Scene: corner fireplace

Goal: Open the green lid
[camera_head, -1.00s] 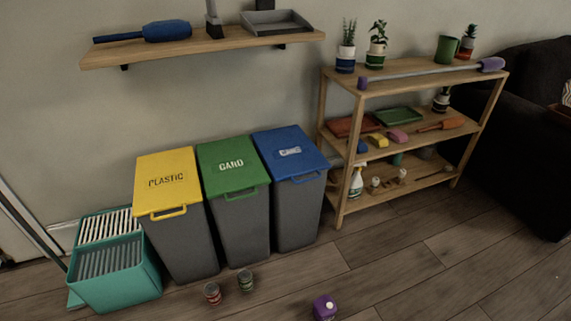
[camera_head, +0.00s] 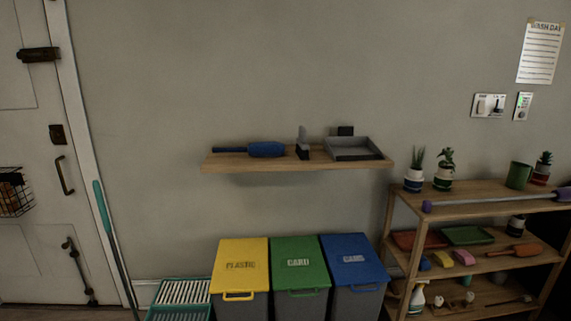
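The green lid (camera_head: 299,274) is on the middle one of three grey bins, at the bottom of the head view. It looks closed, with light lettering on top and a green handle at its front edge. A yellow lid (camera_head: 240,275) is on the bin to its left and a blue lid (camera_head: 353,270) on the bin to its right; both look closed. The lower parts of the bins are cut off by the frame. Neither of my grippers is in view.
A wall shelf (camera_head: 300,164) with a blue brush and grey tray hangs above the bins. A wooden rack (camera_head: 463,206) with plants and cleaning items stands right. A teal basket (camera_head: 180,293) is left of the bins, near a teal-handled pole (camera_head: 109,225) and a white door (camera_head: 42,150).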

